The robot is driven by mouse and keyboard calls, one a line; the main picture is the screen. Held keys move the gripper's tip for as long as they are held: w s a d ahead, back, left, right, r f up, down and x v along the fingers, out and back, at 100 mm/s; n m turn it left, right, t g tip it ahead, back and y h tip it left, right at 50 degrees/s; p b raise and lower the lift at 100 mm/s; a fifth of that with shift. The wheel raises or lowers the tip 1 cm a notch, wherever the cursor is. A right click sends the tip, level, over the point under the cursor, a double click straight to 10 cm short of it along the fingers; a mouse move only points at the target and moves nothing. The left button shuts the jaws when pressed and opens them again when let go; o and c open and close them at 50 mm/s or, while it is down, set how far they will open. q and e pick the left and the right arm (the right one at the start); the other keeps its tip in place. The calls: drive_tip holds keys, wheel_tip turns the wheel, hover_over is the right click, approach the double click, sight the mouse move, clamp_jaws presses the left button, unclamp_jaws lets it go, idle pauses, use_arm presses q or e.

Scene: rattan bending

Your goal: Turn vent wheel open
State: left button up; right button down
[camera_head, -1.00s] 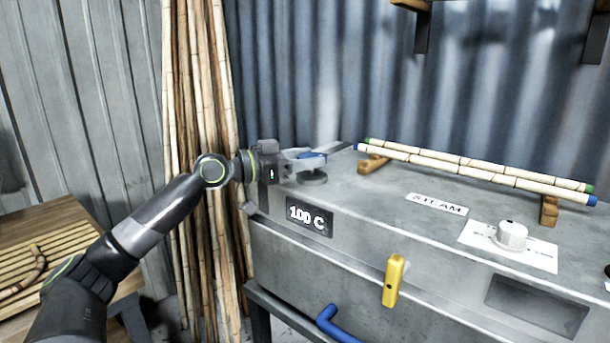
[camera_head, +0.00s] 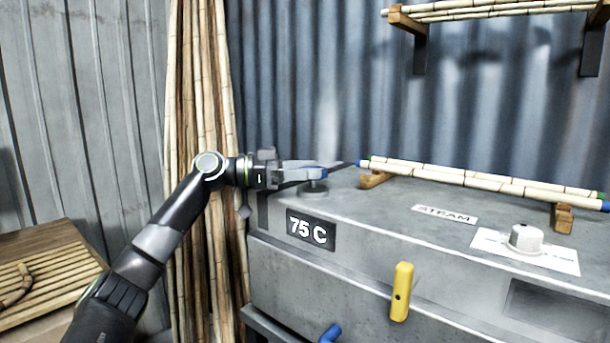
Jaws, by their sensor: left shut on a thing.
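The vent wheel (camera_head: 314,187) is a small grey fitting on the top left corner of the grey steam box (camera_head: 350,263). The gripper reaches in level from the left. A dark sign on the box front (camera_head: 310,231) reads 75 C. My right gripper is not in view.
Two bamboo poles (camera_head: 470,180) lie on wooden rests along the box top, right of the wheel. A white knob (camera_head: 525,238), a yellow handle (camera_head: 401,292) and a blue handle (camera_head: 331,333) are on the box. Tall canes (camera_head: 203,120) lean behind my arm.

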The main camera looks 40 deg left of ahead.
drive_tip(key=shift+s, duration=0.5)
use_arm(q)
drive_tip(key=o, duration=1)
drive_tip(key=shift+c, duration=0.2)
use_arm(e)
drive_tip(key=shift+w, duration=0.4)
use_arm(q)
drive_tip(key=shift+a, duration=0.1)
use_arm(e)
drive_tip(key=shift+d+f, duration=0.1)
